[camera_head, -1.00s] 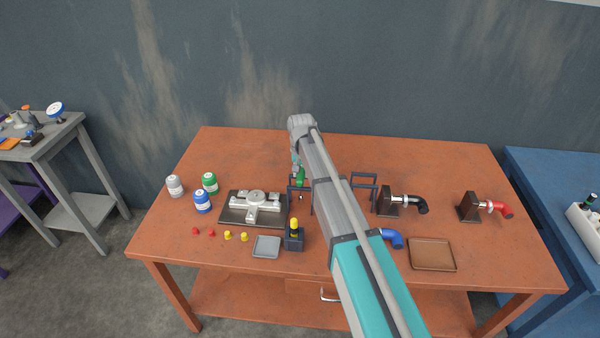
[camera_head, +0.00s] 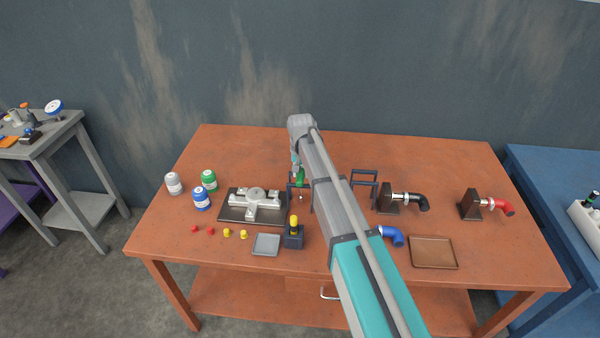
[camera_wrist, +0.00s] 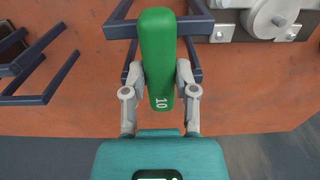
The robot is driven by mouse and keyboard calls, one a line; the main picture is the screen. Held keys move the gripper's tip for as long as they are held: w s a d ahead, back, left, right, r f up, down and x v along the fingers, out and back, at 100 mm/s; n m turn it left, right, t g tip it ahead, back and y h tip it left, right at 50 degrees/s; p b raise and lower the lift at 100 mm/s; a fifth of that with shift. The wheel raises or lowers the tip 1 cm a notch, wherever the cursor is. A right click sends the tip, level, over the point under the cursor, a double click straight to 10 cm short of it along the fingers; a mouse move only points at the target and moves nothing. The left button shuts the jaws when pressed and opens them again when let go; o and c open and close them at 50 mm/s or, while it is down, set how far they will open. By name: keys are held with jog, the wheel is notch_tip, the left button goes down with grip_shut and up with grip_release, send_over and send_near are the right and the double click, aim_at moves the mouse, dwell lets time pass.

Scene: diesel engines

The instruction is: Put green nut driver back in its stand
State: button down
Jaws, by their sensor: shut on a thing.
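The green nut driver (camera_wrist: 158,50) has a handle marked 10. In the wrist view my gripper (camera_wrist: 161,80) is shut on this handle, one finger on each side. In the head view the green handle (camera_head: 300,181) shows below my gripper (camera_head: 297,168), roughly upright. A dark open-frame stand (camera_wrist: 118,31) lies directly behind and around the handle in the wrist view; it also shows below the driver in the head view (camera_head: 291,197), partly hidden by my arm. The handle hides the driver's lower end, so I cannot tell whether it sits in the stand.
A second dark frame (camera_head: 364,176) stands to the right, empty. A grey fixture on a dark plate (camera_head: 226,213) is close on the left. A yellow-handled driver in a dark block (camera_head: 294,240) stands in front, beside a grey tray (camera_head: 266,245). The table's back is clear.

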dwell(0.3)
jog(key=shift+c, duration=1.5)
grip_release()
jog(key=o, duration=0.3)
jog(key=shift+r+p, duration=1.8)
jog(key=shift+p, duration=0.05)
notch_tip(320, 180, up, 6)
jog(key=p, duration=0.6)
